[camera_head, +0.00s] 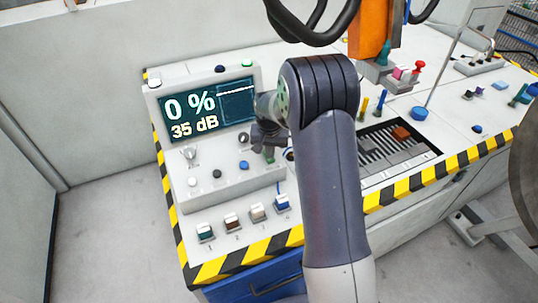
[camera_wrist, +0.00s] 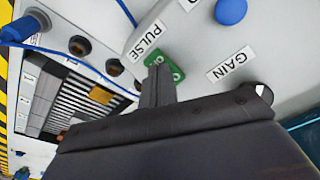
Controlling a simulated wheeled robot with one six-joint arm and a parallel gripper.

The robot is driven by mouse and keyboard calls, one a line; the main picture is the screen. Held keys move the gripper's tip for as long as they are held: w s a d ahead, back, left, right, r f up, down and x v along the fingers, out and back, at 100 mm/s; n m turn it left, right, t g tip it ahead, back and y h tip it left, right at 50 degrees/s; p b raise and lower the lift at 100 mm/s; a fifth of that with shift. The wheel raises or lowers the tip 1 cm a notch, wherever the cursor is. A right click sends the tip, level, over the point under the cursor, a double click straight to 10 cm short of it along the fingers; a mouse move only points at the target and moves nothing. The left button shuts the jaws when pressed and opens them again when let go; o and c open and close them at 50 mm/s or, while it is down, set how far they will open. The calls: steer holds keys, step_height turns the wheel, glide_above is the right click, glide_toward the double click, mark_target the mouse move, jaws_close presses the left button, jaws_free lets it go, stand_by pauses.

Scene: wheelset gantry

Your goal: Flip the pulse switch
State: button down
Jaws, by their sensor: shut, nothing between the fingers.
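The pulse switch is a small green rocker (camera_wrist: 178,74) beside the PULSE label (camera_wrist: 147,39) in the wrist view. My gripper (camera_wrist: 159,72) is shut and empty, its fingertips over the middle of the switch and hiding part of it. I cannot tell whether they touch it. In the head view a bit of the green switch (camera_head: 269,156) shows just below my gripper (camera_head: 264,143), which points down at the grey console (camera_head: 225,195). Which way the rocker is tilted is not clear.
The screen (camera_head: 208,108) reads 0 % and 35 dB. A blue knob (camera_wrist: 231,11) and the GAIN label (camera_wrist: 231,64) are close to the switch. Dark sockets and a blue cable (camera_wrist: 75,57) lie to the left in the wrist view. Several rocker switches line the console's front.

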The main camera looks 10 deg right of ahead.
step_height(320, 180, up, 7)
steer(key=p, duration=0.4)
steer(key=shift+f, duration=0.1)
stand_by(0.4)
steer(key=shift+f+b, duration=2.15)
steer(key=shift+f, duration=1.45)
steer(key=shift+r, duration=0.1)
steer(key=shift+r, duration=0.1)
step_height(320, 180, up, 9)
steer(key=p, duration=0.6)
